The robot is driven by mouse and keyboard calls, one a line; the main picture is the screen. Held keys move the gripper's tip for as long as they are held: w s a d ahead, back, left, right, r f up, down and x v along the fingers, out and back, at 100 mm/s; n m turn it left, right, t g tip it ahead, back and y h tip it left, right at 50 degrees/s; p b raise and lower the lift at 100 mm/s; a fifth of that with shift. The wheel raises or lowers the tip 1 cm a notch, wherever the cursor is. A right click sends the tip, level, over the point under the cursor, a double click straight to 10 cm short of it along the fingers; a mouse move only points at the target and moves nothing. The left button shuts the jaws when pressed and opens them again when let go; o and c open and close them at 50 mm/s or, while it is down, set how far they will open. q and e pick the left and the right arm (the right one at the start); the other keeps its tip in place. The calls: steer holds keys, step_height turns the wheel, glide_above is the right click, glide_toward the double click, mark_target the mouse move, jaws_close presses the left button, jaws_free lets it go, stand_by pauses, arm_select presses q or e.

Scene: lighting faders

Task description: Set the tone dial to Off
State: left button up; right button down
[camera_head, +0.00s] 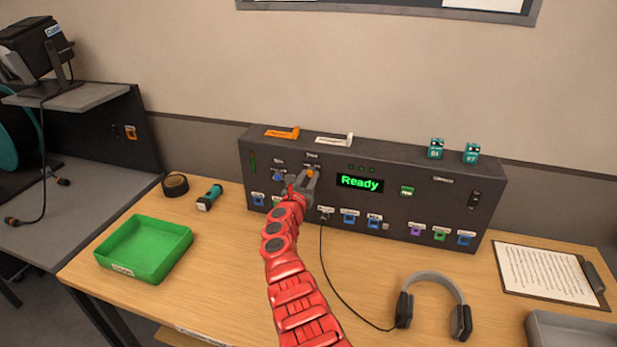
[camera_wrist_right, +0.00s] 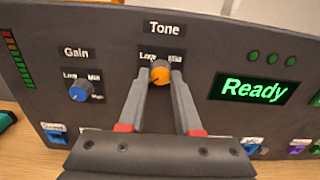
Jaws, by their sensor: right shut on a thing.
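The tone dial is an orange knob (camera_head: 309,174) on the front of the dark grey console (camera_head: 415,180), and it also shows under the "Tone" label in the right wrist view (camera_wrist_right: 160,72). My right gripper (camera_head: 303,178) reaches up to the console face from below. In the right wrist view its two grey fingers (camera_wrist_right: 161,80) stand on either side of the orange knob and are shut on it. The fingers partly cover the small labels around the dial, and an Off mark cannot be made out. My left gripper is not in view.
A blue gain dial (camera_wrist_right: 78,94) sits left of the tone dial. A lit green "Ready" display (camera_head: 360,183) is to its right. Headphones (camera_head: 433,302) with a cable, a green tray (camera_head: 145,247) and a clipboard (camera_head: 545,272) lie on the wooden table (camera_head: 220,295).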

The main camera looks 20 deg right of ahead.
steer(key=shift+f, duration=0.2)
steer(key=c, duration=0.6)
jaws_free()
steer(key=shift+r, duration=0.1)
steer(key=shift+a, duration=0.1)
steer(key=shift+s+a+p, duration=0.3)
steer(key=shift+s+p, duration=0.05)
steer(key=shift+p, duration=0.05)
steer(key=p+v, duration=0.8)
steer(key=v, duration=0.8)
steer(key=shift+s+p, duration=0.25)
steer(key=shift+p, duration=0.15)
steer(key=shift+a, duration=0.1)
